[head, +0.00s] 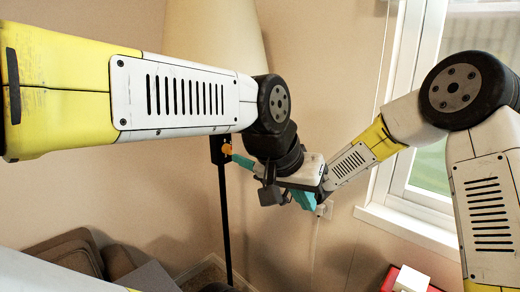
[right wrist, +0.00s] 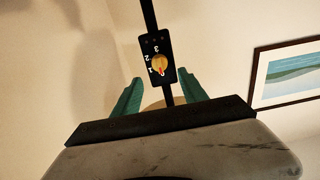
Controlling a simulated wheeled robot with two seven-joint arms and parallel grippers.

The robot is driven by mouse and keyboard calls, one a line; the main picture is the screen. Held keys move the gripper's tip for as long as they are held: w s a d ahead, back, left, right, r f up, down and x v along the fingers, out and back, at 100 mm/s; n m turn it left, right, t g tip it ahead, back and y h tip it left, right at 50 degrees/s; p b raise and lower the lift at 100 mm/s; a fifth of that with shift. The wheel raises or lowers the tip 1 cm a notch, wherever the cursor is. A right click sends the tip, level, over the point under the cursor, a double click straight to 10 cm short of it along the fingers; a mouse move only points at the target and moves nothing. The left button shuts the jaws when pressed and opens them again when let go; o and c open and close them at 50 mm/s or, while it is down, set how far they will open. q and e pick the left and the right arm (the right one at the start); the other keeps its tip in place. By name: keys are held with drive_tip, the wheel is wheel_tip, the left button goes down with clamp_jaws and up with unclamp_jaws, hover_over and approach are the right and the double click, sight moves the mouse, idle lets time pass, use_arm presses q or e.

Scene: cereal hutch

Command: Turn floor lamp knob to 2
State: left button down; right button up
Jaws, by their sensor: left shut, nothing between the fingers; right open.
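The floor lamp has a pale shade (head: 215,30), a black pole (head: 224,220) and a black switch plate (head: 216,152) with an orange-yellow knob (head: 227,149). In the right wrist view the knob (right wrist: 159,62) sits on the plate beside the numbers 1, 2 and 3. Its reddish mark is at its lower edge, away from the 2. My right gripper (right wrist: 160,93) is open, its teal fingers apart below the knob on either side of the pole, not touching the knob. My left gripper (head: 305,200) is shut and empty, to the right of the lamp; my arm partly hides the right one.
A window (head: 432,170) with a white sill is at the right. A wall outlet (head: 325,209) with a cord is behind my grippers. A dark sofa (head: 80,250) is at lower left. A red item (head: 390,278) is at lower right. A framed picture (right wrist: 287,75) hangs on the wall.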

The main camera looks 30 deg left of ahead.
sight(231, 150)
drive_tip(key=x, duration=0.7)
drive_tip(key=shift+a+f, duration=0.1)
drive_tip(key=shift+a, duration=0.05)
drive_tip(key=shift+c, duration=0.2)
clamp_jaws()
